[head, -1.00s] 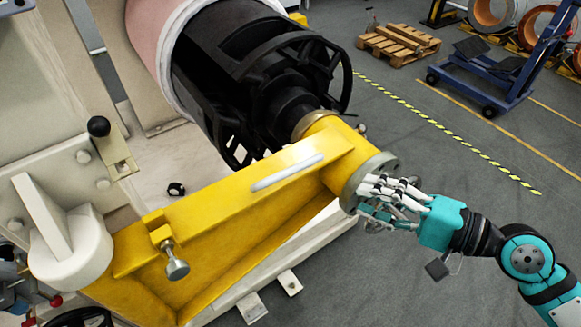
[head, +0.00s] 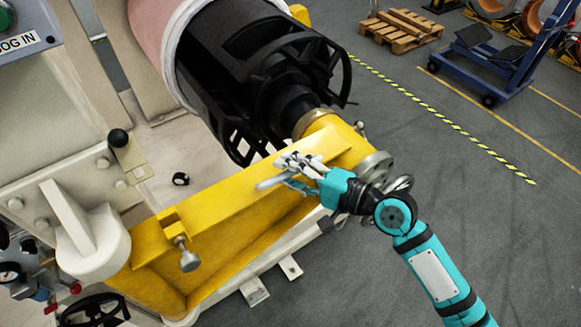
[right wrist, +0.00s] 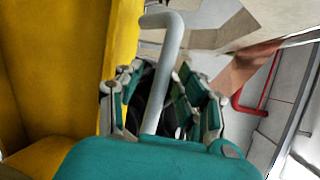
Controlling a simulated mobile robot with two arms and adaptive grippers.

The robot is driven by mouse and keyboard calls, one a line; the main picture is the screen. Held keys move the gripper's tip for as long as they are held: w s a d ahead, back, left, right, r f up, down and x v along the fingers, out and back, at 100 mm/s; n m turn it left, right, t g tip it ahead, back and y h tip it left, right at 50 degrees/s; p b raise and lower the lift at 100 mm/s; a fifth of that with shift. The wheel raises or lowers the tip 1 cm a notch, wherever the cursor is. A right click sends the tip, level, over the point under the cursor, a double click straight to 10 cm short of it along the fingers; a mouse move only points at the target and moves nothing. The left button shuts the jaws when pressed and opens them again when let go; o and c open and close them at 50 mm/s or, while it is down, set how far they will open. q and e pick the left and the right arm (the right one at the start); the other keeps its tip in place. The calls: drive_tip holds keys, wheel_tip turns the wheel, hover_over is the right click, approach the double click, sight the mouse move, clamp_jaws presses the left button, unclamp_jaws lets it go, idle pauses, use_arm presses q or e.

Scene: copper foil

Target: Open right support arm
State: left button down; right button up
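The right support arm (head: 225,208) is a long yellow beam running from the white hinge block (head: 90,235) at lower left to a round end by the black spool core (head: 265,75). A pale grey bar handle (head: 268,184) is fixed on its upper face. My right gripper (head: 290,166) is at the handle's right end, partly hiding it. In the right wrist view the handle (right wrist: 166,65) passes between the spread fingers (right wrist: 165,100), with gaps on both sides. These fingers look open. My left gripper is not in view.
A metal knob (head: 188,257) sticks out of the beam's front. A black ball-topped lever (head: 118,139) stands on the machine at left. A wooden pallet (head: 403,30) and a blue cart (head: 488,62) stand far back. The grey floor at right is clear.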

drive_tip(key=shift+c, duration=0.3)
clamp_jaws()
drive_tip(key=shift+f, duration=0.15)
